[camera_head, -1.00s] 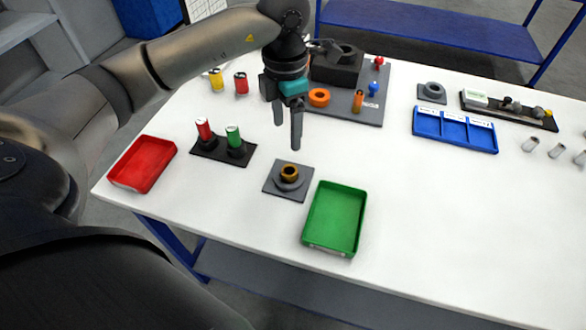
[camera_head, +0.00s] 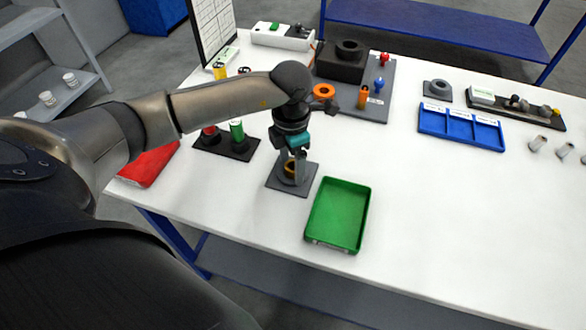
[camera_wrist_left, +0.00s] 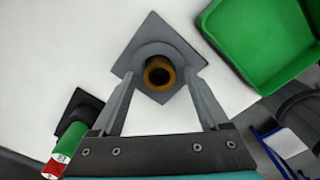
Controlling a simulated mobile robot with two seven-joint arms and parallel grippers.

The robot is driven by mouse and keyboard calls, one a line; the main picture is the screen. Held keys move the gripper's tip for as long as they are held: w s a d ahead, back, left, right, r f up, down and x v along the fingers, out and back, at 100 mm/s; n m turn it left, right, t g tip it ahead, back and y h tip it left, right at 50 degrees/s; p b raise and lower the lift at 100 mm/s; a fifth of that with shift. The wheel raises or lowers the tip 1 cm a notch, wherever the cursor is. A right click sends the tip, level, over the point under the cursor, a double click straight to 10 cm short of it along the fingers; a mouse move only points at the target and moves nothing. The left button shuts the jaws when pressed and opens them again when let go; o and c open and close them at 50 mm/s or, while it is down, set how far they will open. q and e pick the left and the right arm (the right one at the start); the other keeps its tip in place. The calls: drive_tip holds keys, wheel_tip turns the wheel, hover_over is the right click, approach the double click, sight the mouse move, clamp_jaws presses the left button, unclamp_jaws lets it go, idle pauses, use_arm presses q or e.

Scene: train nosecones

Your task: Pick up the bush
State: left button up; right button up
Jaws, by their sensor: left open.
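The bush (camera_wrist_left: 159,73) is a brass-brown ring seated in a round grey holder on a square grey plate (camera_wrist_left: 138,37). In the head view the bush (camera_head: 291,168) is partly hidden by my left gripper (camera_head: 292,166). The plate also shows in the head view (camera_head: 292,186). My left gripper is open, pointing down over the holder. In the left wrist view its two fingers (camera_wrist_left: 157,90) stand on either side of the bush, with gaps between them and it. My right gripper is not in view.
A green tray (camera_head: 310,233) stands right of the plate. A blue divided tray (camera_head: 460,143) is further right. The table's front right is clear.

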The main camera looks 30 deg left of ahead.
use_arm(q)
drive_tip(key=shift+c, duration=0.3)
clamp_jaws()
idle(0.3)
